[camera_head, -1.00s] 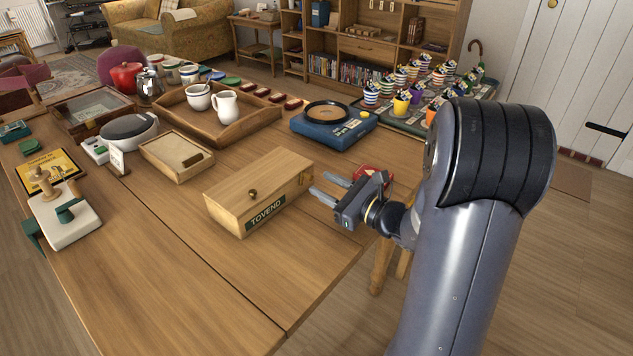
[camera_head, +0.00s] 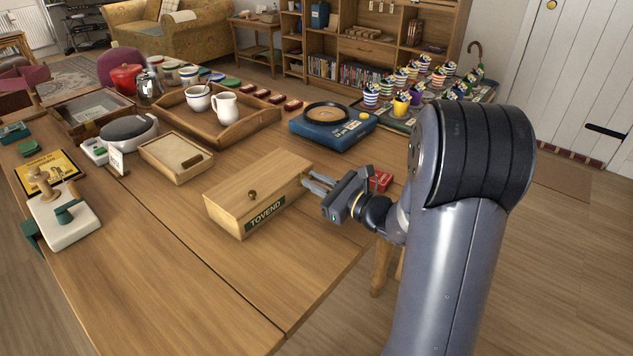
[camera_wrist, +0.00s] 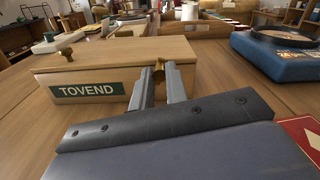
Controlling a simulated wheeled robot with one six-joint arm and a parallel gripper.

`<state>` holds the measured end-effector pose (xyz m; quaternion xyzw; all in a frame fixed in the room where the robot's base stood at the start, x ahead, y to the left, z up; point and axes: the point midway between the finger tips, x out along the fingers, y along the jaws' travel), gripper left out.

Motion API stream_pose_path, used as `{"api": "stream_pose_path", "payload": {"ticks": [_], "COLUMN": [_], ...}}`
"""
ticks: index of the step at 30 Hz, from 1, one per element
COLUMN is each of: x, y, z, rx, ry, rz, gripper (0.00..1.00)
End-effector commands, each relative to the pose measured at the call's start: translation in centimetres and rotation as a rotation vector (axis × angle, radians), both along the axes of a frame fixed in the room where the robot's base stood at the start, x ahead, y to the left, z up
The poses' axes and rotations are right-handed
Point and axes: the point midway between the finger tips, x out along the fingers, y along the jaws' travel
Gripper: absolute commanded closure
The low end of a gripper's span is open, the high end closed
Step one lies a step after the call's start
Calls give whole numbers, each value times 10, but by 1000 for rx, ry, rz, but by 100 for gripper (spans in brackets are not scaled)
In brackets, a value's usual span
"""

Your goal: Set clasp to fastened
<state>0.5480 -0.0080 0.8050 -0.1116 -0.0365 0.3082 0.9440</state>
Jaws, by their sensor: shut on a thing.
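The wooden box (camera_head: 245,195) with the green TOVEND label sits on the table, its lid down. It also fills the left of the wrist view (camera_wrist: 100,68).
A blue appliance (camera_head: 332,127) with a round top stands behind the box. A red packet (camera_head: 381,180) lies just behind my gripper. A shallow wooden tray (camera_head: 176,170) lies left of the box. The table in front of the box is clear.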

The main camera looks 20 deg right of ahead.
Motion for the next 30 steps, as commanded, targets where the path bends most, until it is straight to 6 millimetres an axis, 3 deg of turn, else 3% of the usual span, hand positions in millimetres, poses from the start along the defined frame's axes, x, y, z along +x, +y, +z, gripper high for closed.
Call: {"api": "stream_pose_path", "payload": {"ticks": [30], "x": [-4], "y": [6], "z": [1], "rx": [-205], "ry": [-150], "rz": [1], "gripper": [100]}}
